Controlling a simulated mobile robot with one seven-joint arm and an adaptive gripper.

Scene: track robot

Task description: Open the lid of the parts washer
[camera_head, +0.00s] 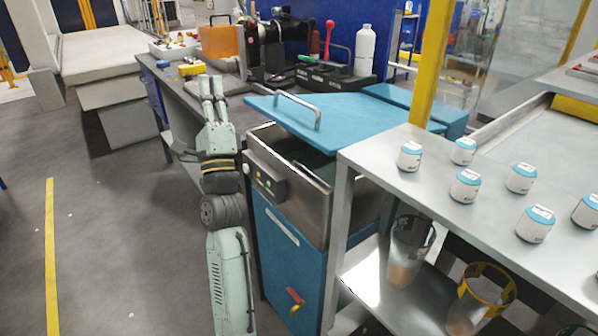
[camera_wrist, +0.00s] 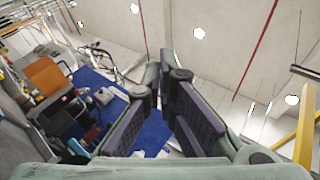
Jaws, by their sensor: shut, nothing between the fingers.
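The parts washer (camera_head: 290,255) is a teal cabinet with a steel basin, standing in the middle of the head view. Its flat teal lid (camera_head: 345,112) is partly raised, with a gap showing the dark basin interior under the front edge. A metal bar handle (camera_head: 298,106) sits on top of the lid near its front left. My gripper (camera_head: 211,84) points upward to the left of the lid, apart from it and from the handle. In the wrist view my gripper (camera_wrist: 166,72) is shut and empty. The washer does not show clearly in the wrist view.
A steel shelf unit (camera_head: 400,190) with several white, blue-topped jars stands close on the right, beside a yellow post (camera_head: 431,65). A workbench (camera_head: 195,88) with an orange box (camera_head: 220,41) lies behind. Open floor (camera_head: 110,220) is on the left.

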